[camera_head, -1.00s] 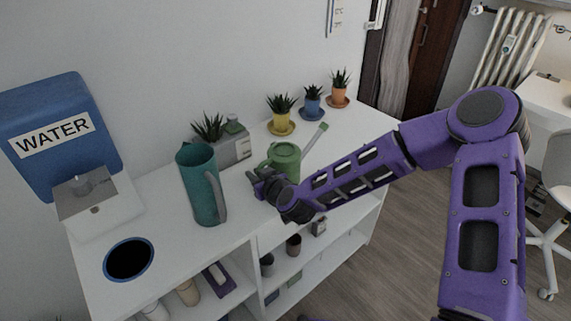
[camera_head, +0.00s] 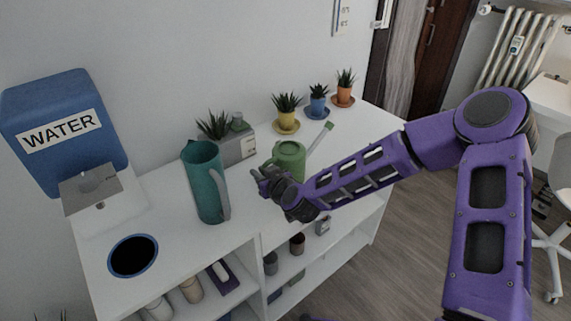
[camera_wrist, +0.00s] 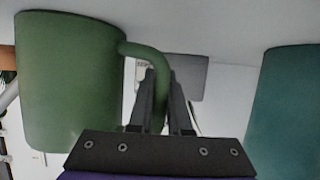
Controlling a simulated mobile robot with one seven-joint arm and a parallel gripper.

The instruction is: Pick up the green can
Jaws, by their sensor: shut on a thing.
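The green can (camera_head: 291,157) is a watering can with a spout pointing up to the right and a handle on its left. It stands on the white shelf top, or very close to it; its base is partly hidden behind my arm. My gripper (camera_head: 262,178) is at the can's left side. In the wrist view the can's body (camera_wrist: 68,85) fills the left, and its curved handle (camera_wrist: 150,53) runs down between the fingers of my gripper (camera_wrist: 161,92), which are shut on it.
A teal pitcher (camera_head: 203,184) stands left of my gripper, also seen in the wrist view (camera_wrist: 288,110). Behind are a grey planter (camera_head: 238,150) and small potted plants (camera_head: 285,117). A blue water dispenser (camera_head: 62,132) and a round dark hole (camera_head: 132,257) lie at the left.

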